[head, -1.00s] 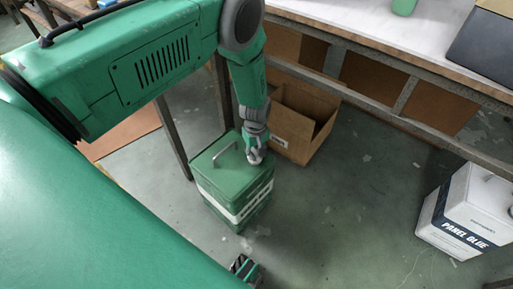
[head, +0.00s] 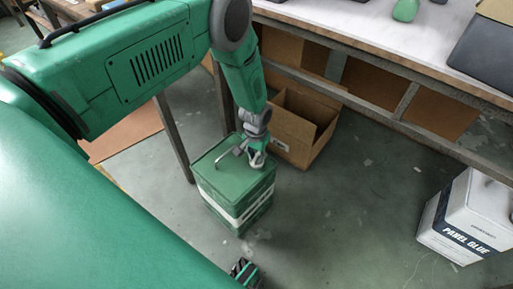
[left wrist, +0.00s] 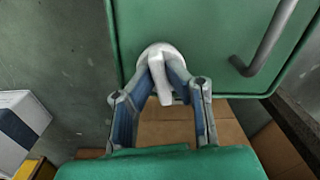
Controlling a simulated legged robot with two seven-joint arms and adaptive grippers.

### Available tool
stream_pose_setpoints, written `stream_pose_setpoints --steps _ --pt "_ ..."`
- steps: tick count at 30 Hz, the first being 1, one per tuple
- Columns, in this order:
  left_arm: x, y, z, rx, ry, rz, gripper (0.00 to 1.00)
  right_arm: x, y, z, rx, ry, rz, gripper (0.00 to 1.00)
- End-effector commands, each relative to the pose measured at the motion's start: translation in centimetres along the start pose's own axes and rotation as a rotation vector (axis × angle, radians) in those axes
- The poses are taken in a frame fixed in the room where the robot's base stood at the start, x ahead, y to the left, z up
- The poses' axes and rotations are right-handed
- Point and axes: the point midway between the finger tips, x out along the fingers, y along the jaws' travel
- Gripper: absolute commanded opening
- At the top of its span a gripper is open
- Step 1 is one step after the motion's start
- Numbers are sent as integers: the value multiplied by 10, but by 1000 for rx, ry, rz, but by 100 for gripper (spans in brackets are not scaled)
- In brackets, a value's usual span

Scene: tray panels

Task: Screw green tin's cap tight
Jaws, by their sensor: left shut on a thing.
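The green tin (head: 222,178) with a white band stands upright on the floor, its lid facing up with a grey wire handle (head: 232,151). Its white round cap (left wrist: 160,49) sits at the lid's edge in the left wrist view, with a pale bar reaching down between the fingers. My left gripper (head: 257,160) points down at the tin's far right corner and is shut on the cap; it also shows in the left wrist view (left wrist: 163,78). The fingers hide most of the cap in the head view. A dark part of mine at the bottom may be my right gripper (head: 243,270); its fingers are unclear.
An open cardboard box (head: 297,130) stands just behind the tin, near the workbench (head: 365,38) and its metal legs. A white panel glue container (head: 468,215) stands at the right. The floor between it and the tin is clear.

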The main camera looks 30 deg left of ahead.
Motion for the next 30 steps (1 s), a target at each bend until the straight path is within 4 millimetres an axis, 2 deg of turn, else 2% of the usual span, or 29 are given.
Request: stream_pose_setpoints --steps 12,30 --pt "1 0 -1 226 5 1 0 1 0 0 0 0 0 60" --pt "1 1 0 273 3 3 0 1 0 0 0 0 0 60"
